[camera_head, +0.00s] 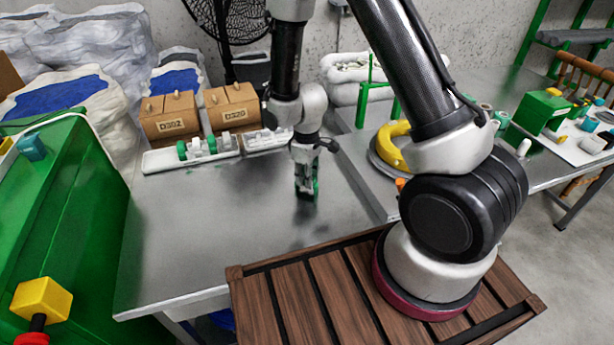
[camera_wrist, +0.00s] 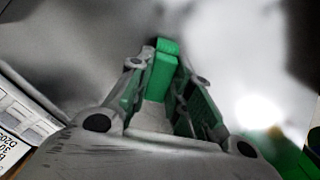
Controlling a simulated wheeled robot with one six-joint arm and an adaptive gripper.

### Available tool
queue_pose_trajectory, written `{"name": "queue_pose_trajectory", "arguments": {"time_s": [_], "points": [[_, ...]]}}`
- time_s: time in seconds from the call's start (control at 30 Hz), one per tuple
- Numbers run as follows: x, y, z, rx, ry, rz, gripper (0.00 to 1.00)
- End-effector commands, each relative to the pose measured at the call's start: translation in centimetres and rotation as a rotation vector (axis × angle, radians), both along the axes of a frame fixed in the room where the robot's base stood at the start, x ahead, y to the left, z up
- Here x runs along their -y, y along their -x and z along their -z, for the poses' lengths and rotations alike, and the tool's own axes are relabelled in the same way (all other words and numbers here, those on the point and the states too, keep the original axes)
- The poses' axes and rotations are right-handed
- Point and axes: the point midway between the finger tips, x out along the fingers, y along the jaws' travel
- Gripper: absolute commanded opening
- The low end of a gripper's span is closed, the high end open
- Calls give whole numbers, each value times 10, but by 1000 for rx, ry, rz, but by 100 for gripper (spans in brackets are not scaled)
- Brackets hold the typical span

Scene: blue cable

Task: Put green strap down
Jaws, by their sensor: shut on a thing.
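My gripper (camera_head: 307,186) points down over the bare middle of the grey metal table (camera_head: 240,225). In the wrist view my gripper (camera_wrist: 160,92) is shut on a green piece, the green strap (camera_wrist: 162,70), which sticks out past the fingertips. In the head view only a little green of the strap (camera_head: 315,187) shows at the fingers. I cannot tell whether the strap touches the table.
Two brown boxes (camera_head: 169,117) stand at the back behind a white tray (camera_head: 160,160) with green and white parts. A green cabinet (camera_head: 60,230) is at the left. A yellow ring-like thing (camera_head: 393,145) lies at the right. The table around my gripper is clear.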

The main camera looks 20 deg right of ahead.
Motion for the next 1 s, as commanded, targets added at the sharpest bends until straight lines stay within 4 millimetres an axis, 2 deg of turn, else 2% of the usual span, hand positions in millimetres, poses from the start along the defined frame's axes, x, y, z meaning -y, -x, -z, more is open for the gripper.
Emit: {"name": "queue_pose_trajectory", "arguments": {"time_s": [0.2, 0.23, 0.33, 0.63, 0.73, 0.87, 1.0], "points": [[0, 0, 3, -1, 1, 0, 0], [0, 0, 3, -1, 1, 0, 24], [0, 0, 2, 0, 0, 0, 42], [0, 0, 2, 0, 0, 0, 42], [0, 0, -4, 2, -1, 1, 42], [-1, -1, -26, 4, -1, 1, 42], [-1, -1, -59, 6, -1, 0, 42]]}}
